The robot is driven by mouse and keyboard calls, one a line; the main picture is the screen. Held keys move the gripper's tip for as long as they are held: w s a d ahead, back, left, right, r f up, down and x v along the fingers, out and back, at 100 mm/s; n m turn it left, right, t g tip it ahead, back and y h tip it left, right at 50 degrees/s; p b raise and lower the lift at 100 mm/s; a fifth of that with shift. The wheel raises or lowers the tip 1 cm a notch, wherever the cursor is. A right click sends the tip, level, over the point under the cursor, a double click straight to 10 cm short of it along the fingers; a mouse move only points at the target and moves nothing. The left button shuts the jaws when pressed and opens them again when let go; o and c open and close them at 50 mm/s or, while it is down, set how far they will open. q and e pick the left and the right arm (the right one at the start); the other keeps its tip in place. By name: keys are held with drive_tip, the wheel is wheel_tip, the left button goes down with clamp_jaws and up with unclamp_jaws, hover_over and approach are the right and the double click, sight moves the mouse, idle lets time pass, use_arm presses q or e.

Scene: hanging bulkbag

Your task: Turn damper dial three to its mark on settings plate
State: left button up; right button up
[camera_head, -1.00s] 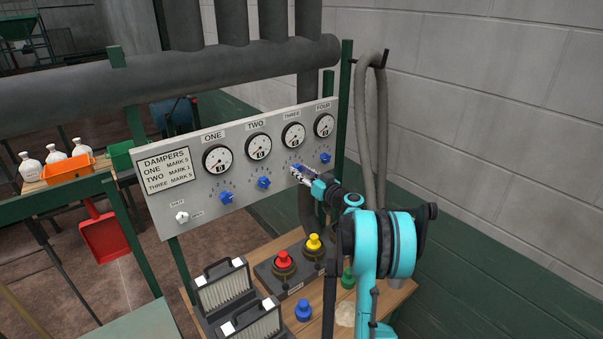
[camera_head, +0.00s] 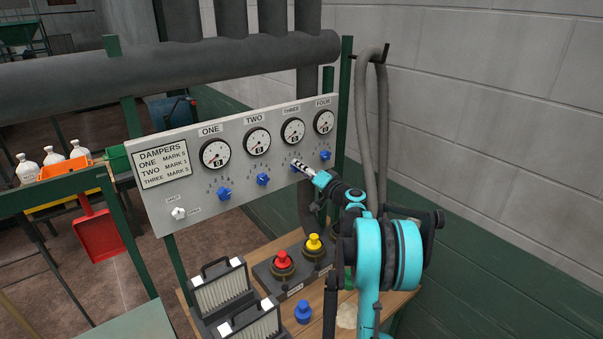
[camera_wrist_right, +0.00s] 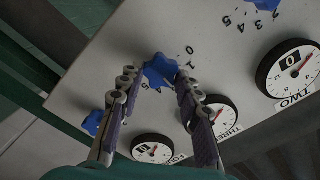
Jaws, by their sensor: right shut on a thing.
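Damper dial three (camera_head: 296,165) is a blue knob on the grey panel, under the round gauge marked THREE (camera_head: 292,131). It also shows in the right wrist view (camera_wrist_right: 160,69). My right gripper (camera_head: 302,167) is shut on this dial, with a finger on either side of it. Marks 0 and 1 show beside the dial in the wrist view; its pointer is hard to make out. The settings plate (camera_head: 163,163) at the panel's left lists dampers one, two and three; its mark numbers are too small to read surely. My left gripper is not in view.
Blue dials one (camera_head: 224,194), two (camera_head: 262,179) and four (camera_head: 325,155) flank the held dial. A white switch (camera_head: 178,213) sits at lower left. Red (camera_head: 283,259) and yellow (camera_head: 314,242) buttons stand below. A grey hose (camera_head: 366,120) hangs to the right.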

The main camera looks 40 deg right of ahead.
drive_tip(key=shift+f+m+b, duration=0.15)
drive_tip(key=shift+m+b, duration=0.65)
drive_tip(key=shift+m, duration=2.9)
drive_tip(key=shift+f+m+b, duration=0.1)
drive_tip(key=shift+m+b, duration=0.65)
drive_tip(key=shift+m, duration=2.95)
drive_tip(key=o, duration=1.2)
drive_tip(key=shift+c, duration=0.2)
drive_tip(key=shift+s, duration=0.1)
drive_tip(key=s, duration=1.2)
drive_tip(key=shift+a, duration=0.3)
drive_tip(key=shift+w, duration=0.1)
